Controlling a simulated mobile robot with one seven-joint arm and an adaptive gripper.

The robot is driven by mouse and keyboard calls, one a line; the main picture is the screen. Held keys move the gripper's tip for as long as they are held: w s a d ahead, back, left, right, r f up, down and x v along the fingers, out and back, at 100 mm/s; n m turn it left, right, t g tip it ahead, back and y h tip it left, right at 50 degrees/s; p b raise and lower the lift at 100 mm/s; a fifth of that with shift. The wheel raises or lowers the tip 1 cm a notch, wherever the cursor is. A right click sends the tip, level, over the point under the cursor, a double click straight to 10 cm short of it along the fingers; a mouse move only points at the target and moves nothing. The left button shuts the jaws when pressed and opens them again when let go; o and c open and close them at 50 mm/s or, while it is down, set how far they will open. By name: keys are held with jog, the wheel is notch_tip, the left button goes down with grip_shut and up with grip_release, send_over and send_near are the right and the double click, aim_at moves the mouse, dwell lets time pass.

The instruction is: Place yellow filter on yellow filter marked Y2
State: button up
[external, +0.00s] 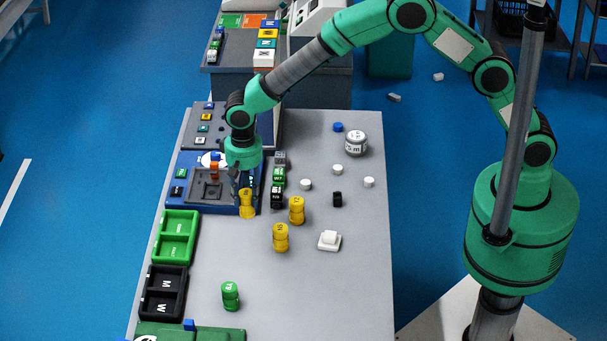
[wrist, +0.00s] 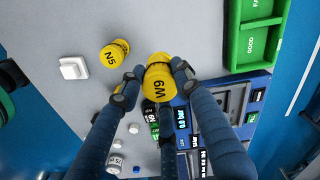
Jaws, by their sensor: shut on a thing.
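My gripper (external: 246,188) is shut on a yellow filter (external: 247,207) beside the right front corner of the blue station. In the wrist view my gripper (wrist: 154,84) has its fingers around that filter (wrist: 160,78), whose marking reads like W6 or W9. A second yellow filter (external: 281,238) stands on the grey table, nearer the camera; in the wrist view it appears as the filter marked N5 (wrist: 115,53). A third yellow filter (external: 297,210) stands upright to the right of the held one. I cannot read a Y2 marking on any filter.
Dark and green blocks (external: 278,180) stand close behind and right of my gripper. A white switch (external: 330,240), a round weight (external: 356,143) and a green filter (external: 230,296) are on the table. Green (external: 175,237) and black (external: 163,292) trays line the left edge. The front right table is clear.

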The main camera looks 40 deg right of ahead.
jog(key=s+d+r+p, duration=0.1)
jog(key=s+d, duration=0.4)
jog(key=d, duration=0.3)
jog(key=s+d+p, duration=0.2)
jog(key=s+d, duration=0.3)
jog(key=d, duration=0.4)
jog(key=s+d+r+n+p, duration=0.1)
jog(key=s+d+p, duration=0.1)
jog(key=s+d, duration=0.3)
jog(key=d, duration=0.4)
jog(key=shift+r, duration=0.3)
send_over(297, 200)
jog(key=shift+a+f, duration=0.15)
jog(key=shift+f, duration=0.6)
jog(key=shift+f, duration=0.1)
jog(key=shift+f, duration=1.65)
jog(key=shift+f, duration=0.2)
